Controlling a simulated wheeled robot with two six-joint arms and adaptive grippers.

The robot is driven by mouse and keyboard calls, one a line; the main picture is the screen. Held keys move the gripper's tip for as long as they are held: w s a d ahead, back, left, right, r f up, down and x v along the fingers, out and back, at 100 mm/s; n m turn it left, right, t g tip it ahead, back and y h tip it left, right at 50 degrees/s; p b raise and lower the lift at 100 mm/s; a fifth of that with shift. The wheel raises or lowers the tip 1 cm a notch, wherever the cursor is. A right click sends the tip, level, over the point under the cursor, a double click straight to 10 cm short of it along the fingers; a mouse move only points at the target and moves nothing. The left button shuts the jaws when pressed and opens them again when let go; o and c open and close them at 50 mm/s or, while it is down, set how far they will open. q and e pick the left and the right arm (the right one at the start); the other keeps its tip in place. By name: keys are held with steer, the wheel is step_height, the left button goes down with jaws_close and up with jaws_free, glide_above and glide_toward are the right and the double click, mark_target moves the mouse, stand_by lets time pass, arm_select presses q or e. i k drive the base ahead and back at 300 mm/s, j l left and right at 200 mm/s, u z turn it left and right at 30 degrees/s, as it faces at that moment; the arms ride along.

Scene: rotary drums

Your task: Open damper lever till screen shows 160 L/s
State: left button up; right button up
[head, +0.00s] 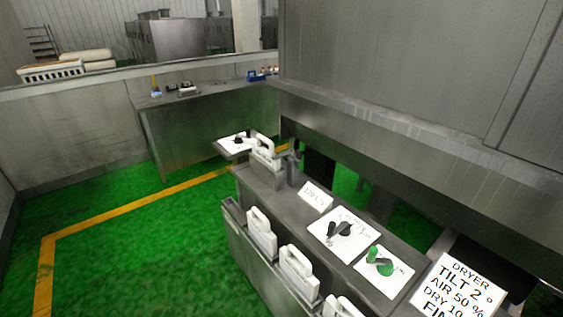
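A black lever (338,230) sits on a white marked plate (355,246) on the grey console, at the lower right of the head view. A green lever or knob (380,262) sits on a second white plate (398,279) beside it. I cannot tell which one is the damper lever. A small tilted white display (315,196) stands behind the black lever's plate; its text is too small to read surely. A larger white screen (458,290) reads DRYER, TILT 2, AIR 50 %, DRY 10, and is cut off below. Neither of my grippers shows.
White handled containers (262,232) stand in a rack along the console's front (250,262). Another plate with a black knob (238,143) is at the console's far end. A large steel housing (400,70) overhangs the right. Open green floor (150,250) lies to the left.

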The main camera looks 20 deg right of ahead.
mark_target(343, 229)
steer(key=k+j+z, duration=0.2)
steer(key=z, duration=0.15)
steer(key=k+j+z, duration=0.1)
steer(key=k+z, duration=0.15)
steer(key=z, duration=0.15)
